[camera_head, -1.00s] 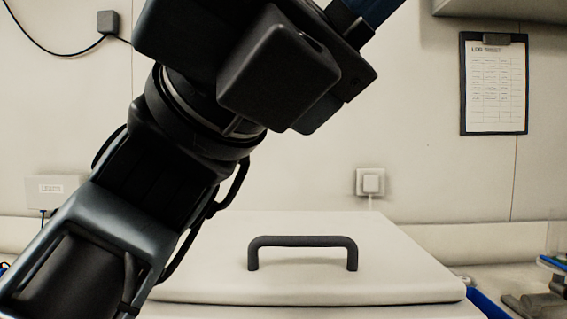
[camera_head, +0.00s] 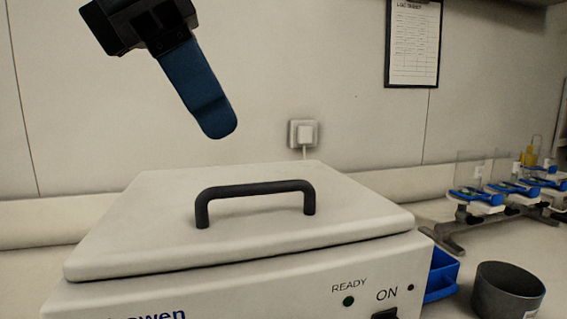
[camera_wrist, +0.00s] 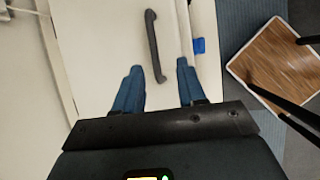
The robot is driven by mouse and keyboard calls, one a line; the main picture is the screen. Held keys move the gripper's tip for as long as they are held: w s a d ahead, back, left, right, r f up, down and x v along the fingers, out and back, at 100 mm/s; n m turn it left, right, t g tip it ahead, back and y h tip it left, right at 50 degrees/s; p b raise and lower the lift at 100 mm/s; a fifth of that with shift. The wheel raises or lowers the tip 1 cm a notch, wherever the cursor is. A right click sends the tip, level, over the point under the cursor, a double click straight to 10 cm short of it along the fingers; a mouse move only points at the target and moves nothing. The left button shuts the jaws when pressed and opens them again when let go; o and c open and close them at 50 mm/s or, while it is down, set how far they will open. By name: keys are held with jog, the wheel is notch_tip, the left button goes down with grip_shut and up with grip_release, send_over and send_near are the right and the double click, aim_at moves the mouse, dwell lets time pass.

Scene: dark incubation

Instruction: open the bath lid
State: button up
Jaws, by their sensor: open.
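The bath lid (camera_head: 150,225) is a pale, flat cover lying shut on the white bath body (camera_head: 250,292). Its black bar handle (camera_head: 255,188) stands up from the top. My gripper (camera_head: 217,128) hangs above and behind the handle in the head view, pointing down and to the right, apart from it. Only one blue finger shows clearly there. In the wrist view my gripper (camera_wrist: 158,68) is open and empty, its two blue fingers spread apart. The handle (camera_wrist: 153,48) appears between and beyond the fingertips there, over the lid (camera_wrist: 100,45).
A wall socket with a plug (camera_head: 303,134) is behind the bath. To its right are a blue container (camera_head: 441,277), a dark cup (camera_head: 508,290) and a stand with blue clamps (camera_head: 478,196). A wood-topped piece (camera_wrist: 285,60) shows in the wrist view.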

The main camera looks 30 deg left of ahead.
aim_at(233, 186)
jog(key=shift+g+y, duration=0.3)
jog(key=shift+y, duration=0.2)
jog(key=b+x, duration=0.1)
jog(key=x, duration=0.1)
jog(key=a+b+x, duration=0.1)
jog(key=b+x, duration=0.3)
jog(key=x, duration=0.1)
jog(key=shift+s+a+f, duration=0.2)
jog(key=shift+a+f, duration=0.1)
grip_shut()
